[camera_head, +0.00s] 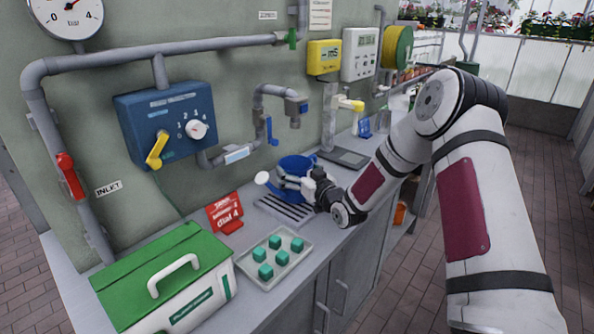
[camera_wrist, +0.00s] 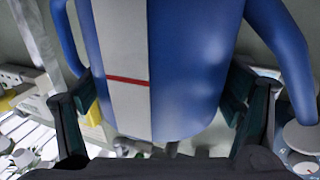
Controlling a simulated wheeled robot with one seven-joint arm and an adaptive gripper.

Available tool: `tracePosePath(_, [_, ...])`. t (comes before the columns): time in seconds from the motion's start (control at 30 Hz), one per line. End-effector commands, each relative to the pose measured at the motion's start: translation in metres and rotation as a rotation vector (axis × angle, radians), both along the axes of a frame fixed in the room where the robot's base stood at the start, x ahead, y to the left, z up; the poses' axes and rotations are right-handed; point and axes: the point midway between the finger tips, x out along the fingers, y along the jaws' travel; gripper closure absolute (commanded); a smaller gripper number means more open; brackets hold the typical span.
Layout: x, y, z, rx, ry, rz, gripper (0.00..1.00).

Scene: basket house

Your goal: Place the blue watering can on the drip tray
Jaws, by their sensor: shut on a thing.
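The blue watering can (camera_head: 295,165) is at the grey drip tray (camera_head: 270,207) on the counter, its pale spout head pointing left. My gripper (camera_head: 314,188) is shut on the can from the right side. In the wrist view the can's blue body (camera_wrist: 185,70), with a pale strip and a red line, fills the space between my two fingers (camera_wrist: 165,115). The slotted tray shows in front of and below the can. Whether the can's base touches the tray cannot be told; my gripper hides part of it.
A red sign (camera_head: 225,212) stands left of the drip tray. A shallow tray (camera_head: 250,277) with several green cubes and a green-lidded box (camera_head: 165,275) lie nearer. A pipe outlet with a blue lever (camera_head: 270,130) hangs above. A dark flat plate (camera_head: 345,157) lies behind to the right.

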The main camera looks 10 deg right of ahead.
Motion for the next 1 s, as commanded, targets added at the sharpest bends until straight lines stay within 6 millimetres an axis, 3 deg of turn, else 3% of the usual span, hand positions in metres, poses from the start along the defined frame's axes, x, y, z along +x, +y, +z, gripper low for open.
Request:
tracePosePath(0.23, [0.000, 0.000, -0.004, 0.000, 0.000, 0.000, 0.46])
tracePosePath(0.27, [0.000, 0.000, -0.004, 0.001, 0.001, 0.000, 0.12])
tracePosePath(0.33, [0.000, 0.000, -0.004, 0.001, 0.001, 0.000, 0.00])
tracePosePath(0.77, [-0.001, 0.000, 0.001, 0.000, 0.000, 0.000, 0.00])
tracePosePath(1.0, [-0.036, -0.013, 0.000, 0.001, 0.003, -0.002, 0.00])
